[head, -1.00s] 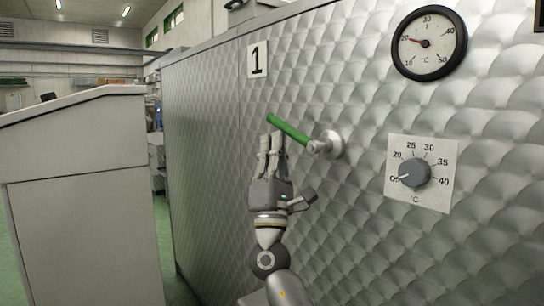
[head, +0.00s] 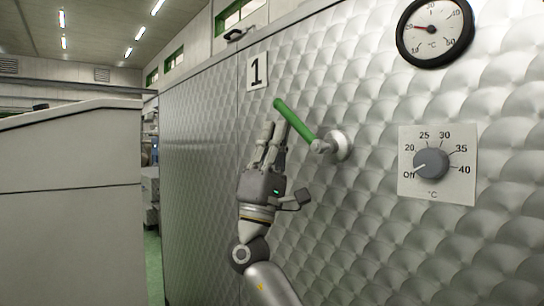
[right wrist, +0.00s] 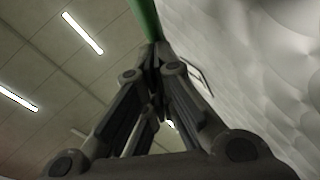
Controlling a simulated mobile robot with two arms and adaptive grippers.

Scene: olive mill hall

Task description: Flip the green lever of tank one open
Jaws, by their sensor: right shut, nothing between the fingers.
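The green lever (head: 293,119) is on the patterned metal wall of tank one, beside the "1" plate (head: 257,71). It slants up and to the left from its round metal pivot (head: 338,145). My right gripper (head: 274,124) is shut and empty, its fingers pointing up just below the lever's outer half. Fingertips and lever look very close; I cannot tell if they touch. In the right wrist view the lever (right wrist: 144,18) shows at the top, just beyond the closed fingertips (right wrist: 155,55). My left gripper is not in view.
A thermometer gauge (head: 434,30) and a temperature knob (head: 431,163) on a white plate are on the tank wall right of the lever. A pale cabinet (head: 70,210) stands at the left, with a narrow gap of green floor between it and the tank.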

